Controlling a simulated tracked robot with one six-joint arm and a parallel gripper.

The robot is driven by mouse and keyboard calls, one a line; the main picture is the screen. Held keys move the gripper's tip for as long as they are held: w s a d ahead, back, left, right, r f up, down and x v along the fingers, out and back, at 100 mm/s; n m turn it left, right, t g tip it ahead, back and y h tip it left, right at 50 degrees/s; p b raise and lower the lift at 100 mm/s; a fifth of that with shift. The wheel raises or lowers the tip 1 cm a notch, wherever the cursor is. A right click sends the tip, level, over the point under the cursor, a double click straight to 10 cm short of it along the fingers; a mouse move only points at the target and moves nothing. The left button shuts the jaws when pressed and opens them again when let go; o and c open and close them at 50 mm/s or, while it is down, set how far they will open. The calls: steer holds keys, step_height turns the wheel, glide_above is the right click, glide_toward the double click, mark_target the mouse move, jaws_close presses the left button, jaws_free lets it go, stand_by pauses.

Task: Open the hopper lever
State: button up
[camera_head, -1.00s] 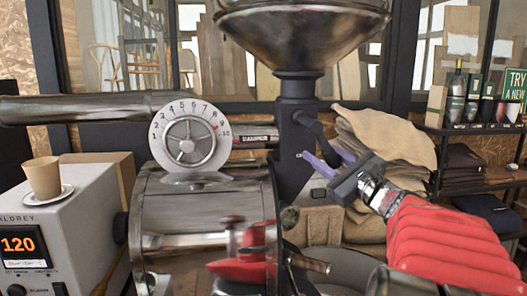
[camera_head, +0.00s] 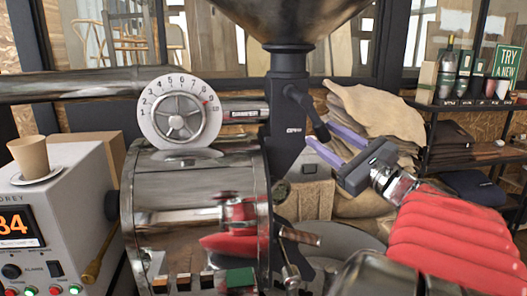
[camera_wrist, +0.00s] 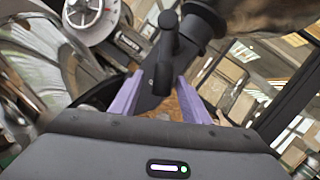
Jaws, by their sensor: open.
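The hopper (camera_head: 290,18) is a dark metal funnel at the top of the head view, on a black neck. The hopper lever (camera_head: 310,112) is a black rod with a rounded end, slanting down and right from that neck. My gripper (camera_head: 322,137) is open, with its two purple fingers pointing at the lever's lower end. In the wrist view the lever (camera_wrist: 167,45) reaches down between the fingers of my gripper (camera_wrist: 160,92), in line with the gap. I cannot tell whether the fingers touch it. Nothing is visibly held.
The roaster drum (camera_head: 195,200) and a numbered dial (camera_head: 180,110) are left of the neck. A control box (camera_head: 75,205) bears a paper cup (camera_head: 30,157). Burlap sacks (camera_head: 375,110) lie behind my gripper, and a shelf (camera_head: 465,103) with bags stands right.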

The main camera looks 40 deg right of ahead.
steer(key=v, duration=0.8)
stand_by(0.6)
